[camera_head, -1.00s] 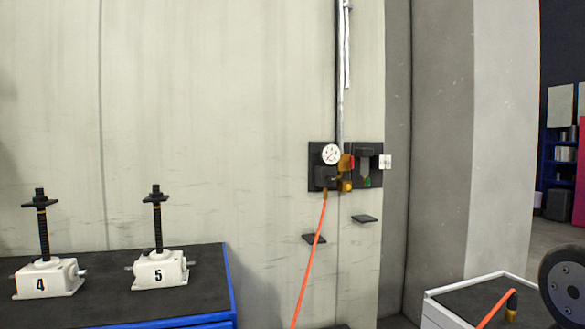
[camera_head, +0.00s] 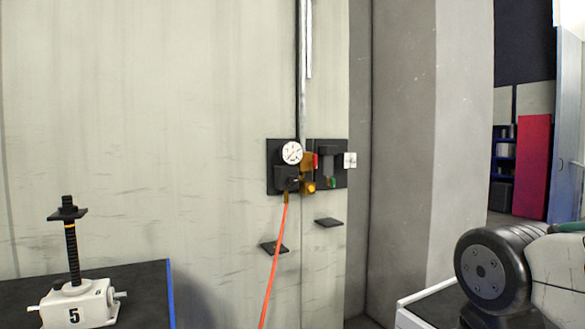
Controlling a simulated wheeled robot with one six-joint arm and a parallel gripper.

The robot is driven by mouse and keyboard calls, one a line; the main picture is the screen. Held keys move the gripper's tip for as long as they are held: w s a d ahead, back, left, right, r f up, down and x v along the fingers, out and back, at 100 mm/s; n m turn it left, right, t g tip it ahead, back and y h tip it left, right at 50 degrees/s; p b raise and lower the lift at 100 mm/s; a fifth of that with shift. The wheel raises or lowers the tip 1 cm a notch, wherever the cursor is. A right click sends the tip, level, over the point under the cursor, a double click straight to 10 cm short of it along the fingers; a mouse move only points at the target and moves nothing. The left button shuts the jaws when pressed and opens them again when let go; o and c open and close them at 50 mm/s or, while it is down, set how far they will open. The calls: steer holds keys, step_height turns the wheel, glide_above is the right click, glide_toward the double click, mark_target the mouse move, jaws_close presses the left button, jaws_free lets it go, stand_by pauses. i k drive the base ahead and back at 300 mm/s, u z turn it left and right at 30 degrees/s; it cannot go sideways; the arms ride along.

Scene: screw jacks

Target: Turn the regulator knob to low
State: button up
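The regulator is mounted on a dark plate (camera_head: 273,182) on the pale wall, near the middle of the head view. A round white gauge (camera_head: 291,152) sits at its upper left. A yellow-orange part (camera_head: 308,187), which may be the knob, is at its lower middle. Its setting is too small to read. An orange hose (camera_head: 273,265) hangs down from the regulator. Part of my arm shows at the lower right, far from the regulator. My gripper is not in view.
A screw jack marked 5 (camera_head: 75,300) stands on a dark-topped, blue-edged bench (camera_head: 143,290) at the lower left. Small dark shelves (camera_head: 328,223) jut from the wall below the regulator. A white-edged cart (camera_head: 412,300) is partly hidden by my arm. A grey pillar stands right of the regulator.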

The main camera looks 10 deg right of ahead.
mark_target(292, 180)
steer(key=u, duration=0.4)
steer(key=i, duration=0.95)
steer(key=z, duration=0.5)
